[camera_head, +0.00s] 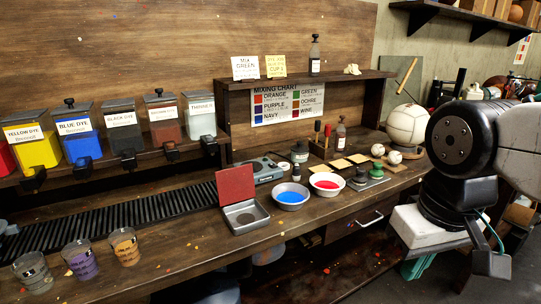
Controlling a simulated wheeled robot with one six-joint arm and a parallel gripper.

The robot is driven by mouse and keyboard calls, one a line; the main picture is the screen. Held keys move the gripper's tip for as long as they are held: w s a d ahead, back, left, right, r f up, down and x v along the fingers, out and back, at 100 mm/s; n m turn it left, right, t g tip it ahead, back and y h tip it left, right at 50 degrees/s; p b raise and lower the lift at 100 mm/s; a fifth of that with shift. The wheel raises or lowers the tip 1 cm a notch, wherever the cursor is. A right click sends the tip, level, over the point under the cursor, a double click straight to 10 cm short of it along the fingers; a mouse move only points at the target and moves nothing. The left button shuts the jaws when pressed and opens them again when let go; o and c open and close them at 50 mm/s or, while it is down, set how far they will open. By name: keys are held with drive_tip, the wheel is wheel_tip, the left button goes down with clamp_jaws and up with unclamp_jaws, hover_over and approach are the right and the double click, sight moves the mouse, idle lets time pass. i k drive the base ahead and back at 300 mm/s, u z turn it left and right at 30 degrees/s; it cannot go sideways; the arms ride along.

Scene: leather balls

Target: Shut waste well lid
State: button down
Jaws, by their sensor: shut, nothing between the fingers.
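My gripper (417,268) hangs at the lower right, in front of the bench edge, with teal fingers under a pale body. It is shut and empty, well to the right of the lid and apart from it.
Bowls of blue (290,197) and red (326,184) dye stand just right of the well. Three labelled cups (124,246) stand at the front left. Dye bins (82,137) line the shelf behind. A white ball (407,125) sits at right.

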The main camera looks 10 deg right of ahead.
sight(234, 185)
drive_tip(key=z, duration=0.05)
drive_tip(key=i, duration=0.95)
drive_tip(key=u, duration=0.65)
